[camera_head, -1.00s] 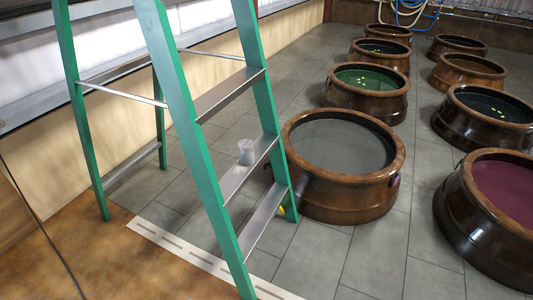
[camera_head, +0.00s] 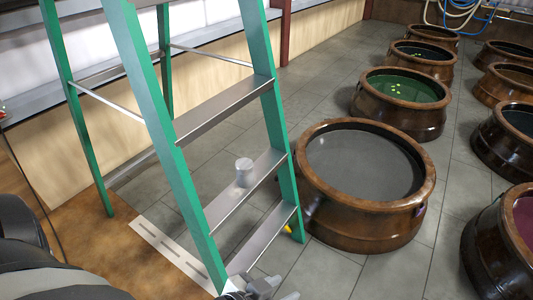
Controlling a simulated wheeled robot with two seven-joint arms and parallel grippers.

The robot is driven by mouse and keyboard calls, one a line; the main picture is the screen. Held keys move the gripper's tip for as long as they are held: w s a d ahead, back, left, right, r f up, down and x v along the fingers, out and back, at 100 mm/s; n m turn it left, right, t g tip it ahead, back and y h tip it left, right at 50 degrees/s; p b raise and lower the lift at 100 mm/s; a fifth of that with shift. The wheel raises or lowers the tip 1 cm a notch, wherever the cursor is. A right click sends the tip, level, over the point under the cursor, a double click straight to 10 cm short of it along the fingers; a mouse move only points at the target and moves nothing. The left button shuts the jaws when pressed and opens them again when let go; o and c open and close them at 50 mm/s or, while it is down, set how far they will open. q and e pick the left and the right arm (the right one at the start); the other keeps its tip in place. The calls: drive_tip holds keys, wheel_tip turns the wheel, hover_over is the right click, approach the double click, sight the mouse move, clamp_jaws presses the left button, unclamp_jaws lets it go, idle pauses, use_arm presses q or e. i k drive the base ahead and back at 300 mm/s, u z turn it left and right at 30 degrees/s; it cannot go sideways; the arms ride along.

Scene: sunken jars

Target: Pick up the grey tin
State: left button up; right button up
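The grey tin (camera_head: 244,172) stands upright on a lower step (camera_head: 228,203) of the green stepladder (camera_head: 172,150). It looks like a small pale grey cylinder. My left gripper (camera_head: 277,293) shows only in part at the bottom edge, below and in front of the ladder's lowest visible step. It is well apart from the tin. Its fingers are cut off by the frame, so I cannot tell how far apart they are. My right gripper is not in view.
A large brown jar (camera_head: 355,230) with grey contents stands just right of the ladder. A jar with green contents (camera_head: 400,115) and several others stand behind and to the right. A small yellow thing (camera_head: 289,230) is by the ladder's right leg. Grey floor lies in front.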

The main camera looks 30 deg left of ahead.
sight(244, 167)
drive_tip(key=i, duration=0.95)
drive_tip(key=u, duration=2.7)
